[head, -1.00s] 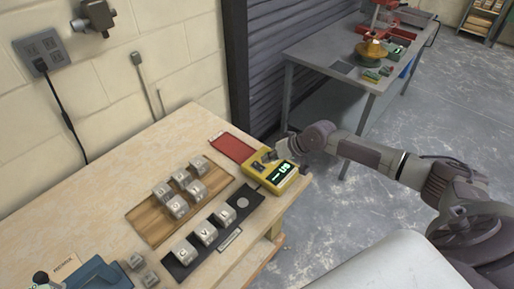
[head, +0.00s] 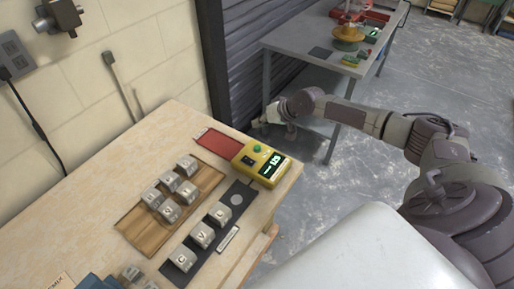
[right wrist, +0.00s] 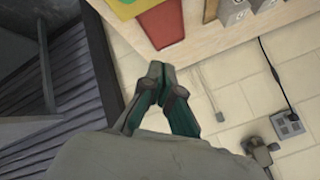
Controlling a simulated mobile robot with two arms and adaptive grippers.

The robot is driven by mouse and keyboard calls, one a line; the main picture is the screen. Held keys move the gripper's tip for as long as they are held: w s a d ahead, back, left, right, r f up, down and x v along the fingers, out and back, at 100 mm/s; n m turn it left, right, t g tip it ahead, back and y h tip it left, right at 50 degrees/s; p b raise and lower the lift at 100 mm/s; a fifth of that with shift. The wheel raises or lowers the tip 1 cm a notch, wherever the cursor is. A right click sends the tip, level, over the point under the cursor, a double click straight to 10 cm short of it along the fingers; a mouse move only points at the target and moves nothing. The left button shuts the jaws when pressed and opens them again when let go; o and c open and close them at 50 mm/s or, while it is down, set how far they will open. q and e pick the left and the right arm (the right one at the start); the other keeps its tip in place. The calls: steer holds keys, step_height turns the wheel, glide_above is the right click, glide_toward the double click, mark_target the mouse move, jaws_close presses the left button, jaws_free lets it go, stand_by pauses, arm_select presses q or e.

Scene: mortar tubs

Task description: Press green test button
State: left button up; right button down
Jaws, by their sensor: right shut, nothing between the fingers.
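A yellow tester (head: 260,163) with a lit dark display sits at the far right corner of the wooden bench. Its small round green button (head: 257,148) shows on the top face, uncovered. My right gripper (head: 268,122) is beyond the bench's far edge, apart from the tester. In the right wrist view, my right gripper (right wrist: 157,68) has its fingertips together with nothing between them. The yellow tester (right wrist: 128,6) is partly cut off at the top there. My left gripper is not in view.
The wooden bench (head: 135,178) holds a red mat (head: 218,143), a wooden tray (head: 140,231) and a black strip (head: 244,188) with several grey cubes. A grey metal table (head: 305,42) with red and green items stands behind. A dark shutter (head: 240,60) is near my right gripper.

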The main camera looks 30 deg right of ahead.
steer(key=b, duration=0.6)
glide_above(259, 147)
step_height(259, 147, down, 7)
steer(key=shift+s+f, duration=0.1)
steer(key=shift+f, duration=0.45)
stand_by(0.5)
steer(key=shift+f+b, duration=0.4)
steer(key=shift+b, duration=0.05)
steer(key=shift+f+b, duration=0.35)
steer(key=shift+f, duration=0.15)
stand_by(0.5)
stand_by(0.3)
steer(key=shift+r+p, duration=0.85)
steer(key=shift+r, duration=0.1)
